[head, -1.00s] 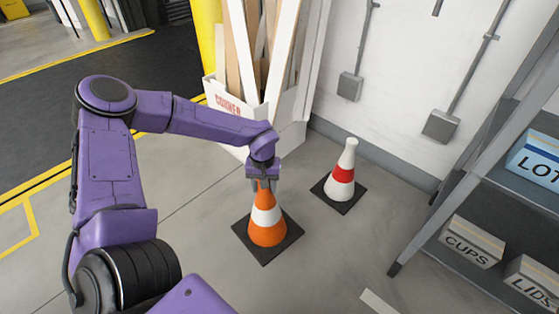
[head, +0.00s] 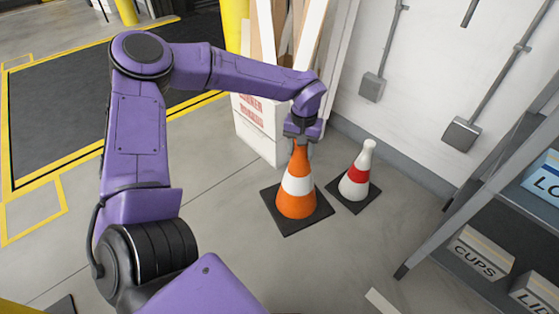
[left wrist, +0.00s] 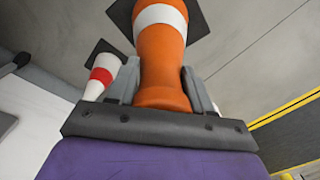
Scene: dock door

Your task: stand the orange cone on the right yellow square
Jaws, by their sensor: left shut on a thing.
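The orange cone (head: 296,205) has a white band and a dark square base. It looks upright in the head view, just left of a white cone. My left gripper (head: 302,138) is shut on its tip from above. In the left wrist view, the two fingers (left wrist: 161,90) sit on either side of the orange cone (left wrist: 162,60). I cannot tell whether its base touches the floor. A yellow outlined square (head: 36,225) is painted on the floor at the far left; whether it is the right one is unclear. My right gripper is not in view.
The white cone (head: 354,185) with a red band stands close beside the orange one. A white bin (head: 262,125) with boards is behind. A grey shelf (head: 470,215) with boxes is at the right. Open floor lies at front left, with a dark yellow-edged area beyond.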

